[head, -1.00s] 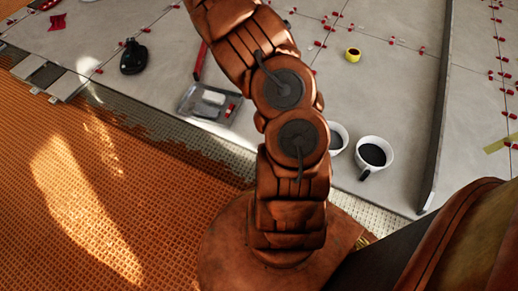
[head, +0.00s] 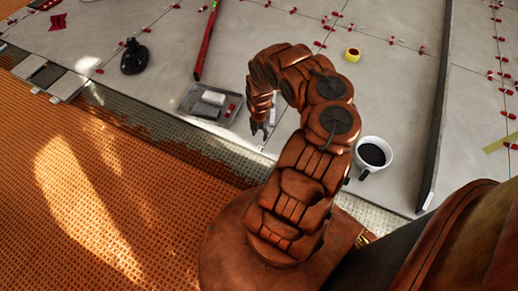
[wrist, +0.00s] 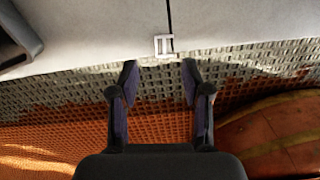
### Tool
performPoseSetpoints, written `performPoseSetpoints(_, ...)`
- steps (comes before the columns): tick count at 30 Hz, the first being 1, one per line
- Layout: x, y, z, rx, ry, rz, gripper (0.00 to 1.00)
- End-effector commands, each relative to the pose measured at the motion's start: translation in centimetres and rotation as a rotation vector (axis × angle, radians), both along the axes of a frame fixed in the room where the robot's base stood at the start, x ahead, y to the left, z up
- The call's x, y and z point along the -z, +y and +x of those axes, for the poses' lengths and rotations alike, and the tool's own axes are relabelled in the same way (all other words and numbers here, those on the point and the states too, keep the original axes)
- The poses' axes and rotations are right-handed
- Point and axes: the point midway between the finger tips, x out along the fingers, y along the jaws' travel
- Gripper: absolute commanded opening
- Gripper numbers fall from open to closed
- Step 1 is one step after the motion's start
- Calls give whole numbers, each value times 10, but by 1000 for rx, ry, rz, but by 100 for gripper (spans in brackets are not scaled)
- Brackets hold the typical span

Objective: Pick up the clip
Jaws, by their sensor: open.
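A small pale clip (wrist: 163,45) sits at the edge of the grey tiles, at the end of a dark joint line, in the wrist view. My gripper (wrist: 160,68) is open, its two dark fingers apart and nothing between them. The clip lies just beyond the fingertips, roughly centred between them. In the head view my gripper (head: 262,130) points down by the tile edge, just right of the grey tray; I cannot make out the clip clearly there.
The grey tray (head: 190,107) holds pale blocks and red pieces; its corner shows in the wrist view (wrist: 20,35). A cup of dark liquid (head: 373,154) stands to the right. A red level (head: 206,42), yellow tape roll (head: 352,54) and black tool (head: 133,57) lie farther back.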

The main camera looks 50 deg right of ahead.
Motion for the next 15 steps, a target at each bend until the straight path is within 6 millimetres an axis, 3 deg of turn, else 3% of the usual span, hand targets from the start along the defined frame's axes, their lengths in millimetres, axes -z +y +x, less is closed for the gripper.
performPoseSetpoints(15,34,5,3,-22,-18,14,48)
